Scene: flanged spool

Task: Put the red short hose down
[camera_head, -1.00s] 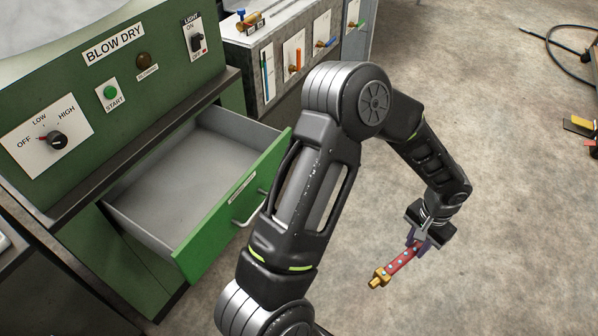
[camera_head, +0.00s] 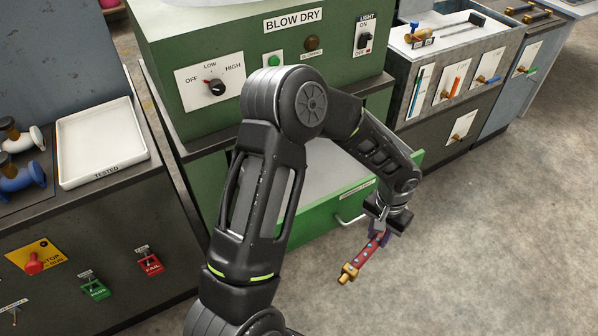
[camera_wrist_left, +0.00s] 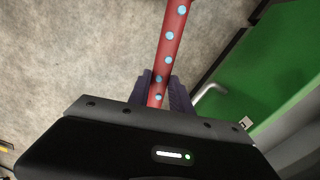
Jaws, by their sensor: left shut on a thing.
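The red short hose (camera_head: 367,253) has pale blue dots and a brass fitting at its lower end. My left gripper (camera_head: 378,236) is shut on it near its upper end and holds it tilted in the air. In the head view it shows against the floor, just in front of the open green drawer. In the left wrist view the hose (camera_wrist_left: 170,45) runs up from between the dark fingers (camera_wrist_left: 164,92) and out of the top edge. The hose end inside the gripper is hidden. My right gripper is not in view.
The open green drawer (camera_head: 318,222) is partly hidden behind my left arm. A white tray marked TESTED (camera_head: 103,143) on the left bench looks empty. Blue and white pipe fittings (camera_head: 18,172) lie beside it. Open floor (camera_head: 480,240) is at the right.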

